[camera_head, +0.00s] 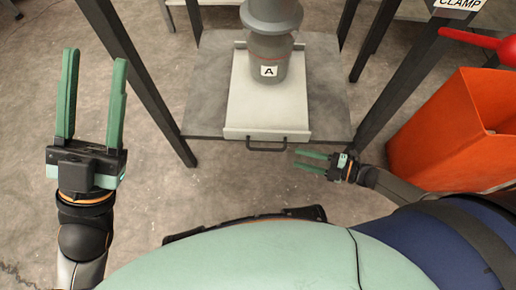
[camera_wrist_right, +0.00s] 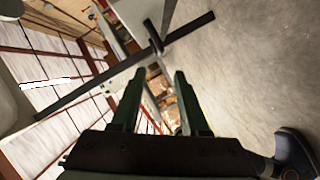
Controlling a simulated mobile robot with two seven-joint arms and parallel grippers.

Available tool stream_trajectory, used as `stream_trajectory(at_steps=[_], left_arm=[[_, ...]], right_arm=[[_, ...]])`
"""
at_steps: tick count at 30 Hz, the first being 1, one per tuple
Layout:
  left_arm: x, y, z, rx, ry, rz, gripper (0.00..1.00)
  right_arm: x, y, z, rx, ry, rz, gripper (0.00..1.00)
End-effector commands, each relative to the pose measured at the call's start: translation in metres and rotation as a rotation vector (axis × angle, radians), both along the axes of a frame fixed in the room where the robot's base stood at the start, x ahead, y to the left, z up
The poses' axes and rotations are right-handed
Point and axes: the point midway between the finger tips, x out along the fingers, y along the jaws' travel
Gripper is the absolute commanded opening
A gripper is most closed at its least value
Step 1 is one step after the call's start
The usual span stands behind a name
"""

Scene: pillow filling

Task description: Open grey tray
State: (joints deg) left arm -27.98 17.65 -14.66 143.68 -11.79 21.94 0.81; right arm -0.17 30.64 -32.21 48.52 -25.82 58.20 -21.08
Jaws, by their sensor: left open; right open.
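The grey tray (camera_head: 267,122) lies on a low grey shelf under a frame, at the top middle of the head view. Its black handle (camera_head: 266,149) sticks out at its front edge. A grey cylinder marked A (camera_head: 270,50) stands above the back of the tray. My right gripper (camera_head: 311,162) is open and empty, to the right of the handle and apart from it, with its fingers pointing left. Its open fingers also show in the right wrist view (camera_wrist_right: 160,95). My left gripper (camera_head: 94,95) is open and empty at the far left, with its fingers pointing up.
Dark frame posts (camera_head: 133,80) stand on both sides of the tray. An orange bin (camera_head: 455,130) stands at the right, near my right arm. A red handle (camera_head: 480,40) and a CLAMP label (camera_head: 460,4) are at the upper right. The floor before the shelf is clear.

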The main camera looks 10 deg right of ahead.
Motion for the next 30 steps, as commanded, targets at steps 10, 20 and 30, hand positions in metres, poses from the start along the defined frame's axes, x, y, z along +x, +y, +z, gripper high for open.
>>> stream_trajectory(at_steps=[10,20,30], left_arm=[[-0.001,-0.002,-0.012,0.008,-0.006,0.001,0.5],[0.0,-0.004,-0.031,0.024,0.001,0.008,0.5],[0.0,-0.005,-0.036,0.03,0.001,0.011,0.5]], right_arm=[[0.024,0.035,-0.011,0.002,-0.007,0.008,0.45],[0.059,0.084,-0.025,0.001,-0.005,0.007,0.45],[0.07,0.1,-0.027,-0.001,-0.003,0.006,0.45]])
